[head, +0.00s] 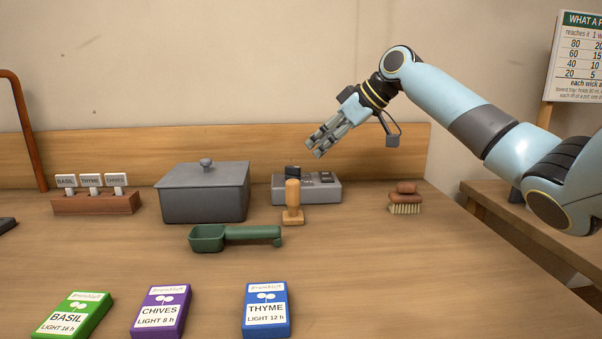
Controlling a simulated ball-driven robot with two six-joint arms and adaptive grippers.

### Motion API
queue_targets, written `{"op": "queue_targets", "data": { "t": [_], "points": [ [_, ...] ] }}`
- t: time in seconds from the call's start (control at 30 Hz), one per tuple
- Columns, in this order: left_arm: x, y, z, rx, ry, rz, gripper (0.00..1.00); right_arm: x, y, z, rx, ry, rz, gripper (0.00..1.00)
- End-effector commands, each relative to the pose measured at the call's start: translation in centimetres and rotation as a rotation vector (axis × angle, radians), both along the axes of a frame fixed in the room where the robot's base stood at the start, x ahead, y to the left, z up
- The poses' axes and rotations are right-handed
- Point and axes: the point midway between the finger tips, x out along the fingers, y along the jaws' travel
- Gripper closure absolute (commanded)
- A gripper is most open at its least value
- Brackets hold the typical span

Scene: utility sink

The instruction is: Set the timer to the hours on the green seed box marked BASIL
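The green seed box (75,315) lies at the front left and reads BASIL, LIGHT 16 h. A grey device (331,190) with a dark knob (293,171) and a dark panel on top stands near the back wall. It looks like the timer; its setting is too small to read. My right gripper (314,151) hangs in the air above and behind this device in the picture, its fingers pointing down and left, holding nothing that I can see. The fingers lie close together, and I cannot tell if they are shut. My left gripper is out of view.
A purple CHIVES box (161,310) and a blue THYME box (266,309) lie beside the green one. A wooden stamp-like tool (292,203) stands before the device. A green scoop (208,238), a lidded grey bin (205,193), a label rack (96,204) and a brush (405,200) stand around.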

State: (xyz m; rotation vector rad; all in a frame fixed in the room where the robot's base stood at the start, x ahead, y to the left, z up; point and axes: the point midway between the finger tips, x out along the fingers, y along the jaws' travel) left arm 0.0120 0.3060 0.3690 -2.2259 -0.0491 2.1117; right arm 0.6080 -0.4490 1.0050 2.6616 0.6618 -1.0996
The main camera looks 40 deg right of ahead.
Motion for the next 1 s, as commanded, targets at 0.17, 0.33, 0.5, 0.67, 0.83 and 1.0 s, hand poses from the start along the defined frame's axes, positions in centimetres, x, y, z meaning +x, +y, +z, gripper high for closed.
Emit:
{"op": "queue_targets", "data": {
  "t": [0.17, 0.33, 0.5, 0.67, 0.83, 1.0],
  "points": [
    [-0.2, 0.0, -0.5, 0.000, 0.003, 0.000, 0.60, 2.4, 1.5, -2.8, 0.007, 0.001, 0.002, 0.62],
    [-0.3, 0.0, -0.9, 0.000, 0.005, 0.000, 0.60, 4.2, 2.4, -4.8, 0.005, 0.002, 0.000, 0.62],
    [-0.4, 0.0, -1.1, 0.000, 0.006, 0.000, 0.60, 5.1, 2.8, -5.9, 0.002, 0.002, 0.000, 0.62],
    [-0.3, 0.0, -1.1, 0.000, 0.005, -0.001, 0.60, 5.3, 2.9, -6.0, 0.000, 0.001, 0.000, 0.62],
    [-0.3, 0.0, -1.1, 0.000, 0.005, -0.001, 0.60, 5.3, 2.9, -6.0, 0.000, 0.001, -0.001, 0.64],
    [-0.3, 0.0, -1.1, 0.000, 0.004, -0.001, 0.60, 5.2, 2.8, -6.0, 0.000, 0.001, -0.001, 0.86]
  ]
}}
